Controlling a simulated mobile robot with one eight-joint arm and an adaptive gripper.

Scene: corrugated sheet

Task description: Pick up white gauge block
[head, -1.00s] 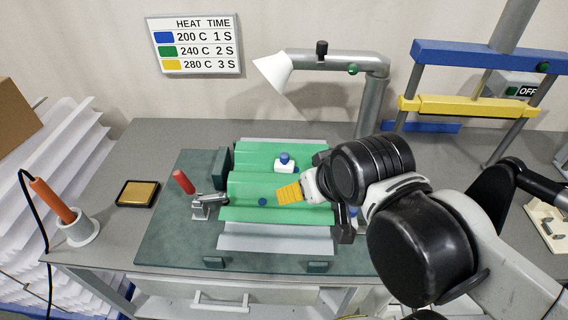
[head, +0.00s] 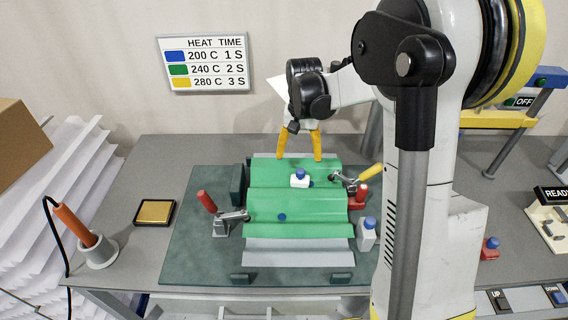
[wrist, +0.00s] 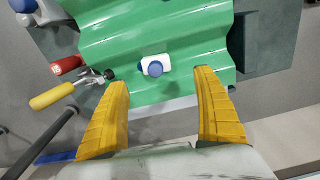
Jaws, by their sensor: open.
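The white gauge block (head: 300,181) with a blue knob sits on the green corrugated sheet (head: 295,208), toward its back right. It also shows in the wrist view (wrist: 145,68), near the image centre, just beyond my fingertips. My gripper (head: 299,157) is open and empty, its two yellow fingers spread above the sheet's back edge, behind the block in the head view. In the wrist view my gripper (wrist: 160,78) has a finger on either side of the block's direction; its height above the sheet is hard to tell.
Toggle clamps with a red handle (head: 206,201) and a yellow handle (head: 371,172) flank the sheet. A white bottle-like piece with a blue-grey top (head: 366,234) stands right of the sheet. A soldering-iron holder (head: 98,250) and brown pad (head: 154,212) lie left.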

